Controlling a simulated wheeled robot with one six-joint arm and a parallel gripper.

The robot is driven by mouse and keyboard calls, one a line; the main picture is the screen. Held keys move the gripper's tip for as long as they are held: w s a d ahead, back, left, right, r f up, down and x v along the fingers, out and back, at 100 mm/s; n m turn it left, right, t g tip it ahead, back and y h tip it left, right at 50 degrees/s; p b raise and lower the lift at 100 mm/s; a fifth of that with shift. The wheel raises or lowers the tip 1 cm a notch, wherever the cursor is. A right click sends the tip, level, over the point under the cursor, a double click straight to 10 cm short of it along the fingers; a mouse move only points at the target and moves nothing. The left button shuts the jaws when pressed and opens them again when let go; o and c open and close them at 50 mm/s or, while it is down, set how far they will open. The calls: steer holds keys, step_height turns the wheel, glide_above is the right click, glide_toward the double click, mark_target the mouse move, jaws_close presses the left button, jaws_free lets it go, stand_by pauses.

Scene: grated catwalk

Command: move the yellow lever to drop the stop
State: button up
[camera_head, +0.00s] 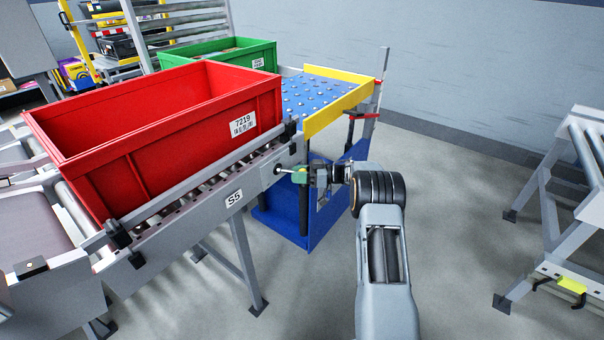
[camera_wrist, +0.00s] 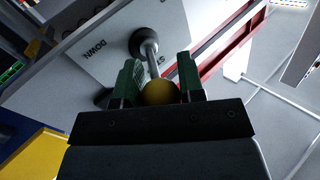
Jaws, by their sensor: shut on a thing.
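The lever (camera_wrist: 151,62) shows in the wrist view as a metal shaft on a dark round pivot, with a yellow ball knob (camera_wrist: 160,92) at its end. I cannot make out the stop clearly.
A red crate (camera_head: 150,150) labelled 7219 sits on the conveyor, marked S5. A blue ball-transfer table (camera_head: 315,95) with a yellow edge adjoins it, near a green crate (camera_head: 225,50). A grey roller stand (camera_head: 570,190) is at the right; the floor between is clear.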

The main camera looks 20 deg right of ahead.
steer(key=shift+w+a, duration=0.1)
steer(key=o, duration=0.7)
steer(key=shift+a, duration=0.15)
steer(key=shift+o, duration=1)
steer(key=shift+d, duration=0.2)
steer(key=shift+d, duration=0.15)
steer(key=p+v, duration=0.1)
steer(key=v, duration=1.2)
steer(key=shift+d, duration=0.3)
